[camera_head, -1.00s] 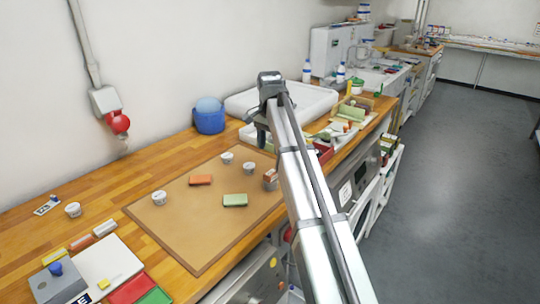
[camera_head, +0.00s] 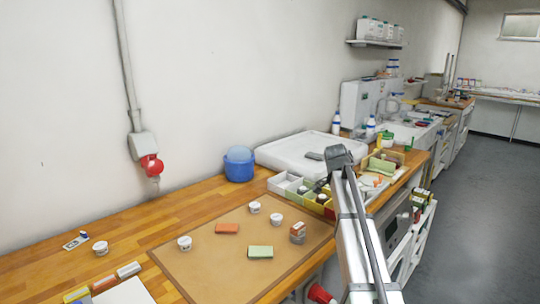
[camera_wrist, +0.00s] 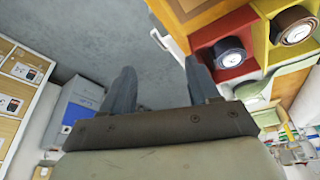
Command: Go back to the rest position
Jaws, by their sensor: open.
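My gripper (camera_wrist: 160,85) is open, its two dark fingers apart with only grey floor between them in the wrist view. In the head view my arm reaches up from the bottom right, and its wrist end is near the right end of the compartment tray (camera_head: 283,183). The fingers are hard to make out there. In the wrist view the right finger overlaps the edge of a red compartment (camera_wrist: 232,72) holding a dark roll (camera_wrist: 229,50). I cannot tell whether it touches. A yellow compartment beside it holds a brown roll (camera_wrist: 292,25).
A tan mat (camera_head: 205,268) carries several white cups, an orange block (camera_head: 227,228) and a green block (camera_head: 260,252). A blue bucket (camera_head: 239,168) and a large white tray (camera_head: 300,150) stand behind. Open floor (camera_head: 480,220) lies right of the counter.

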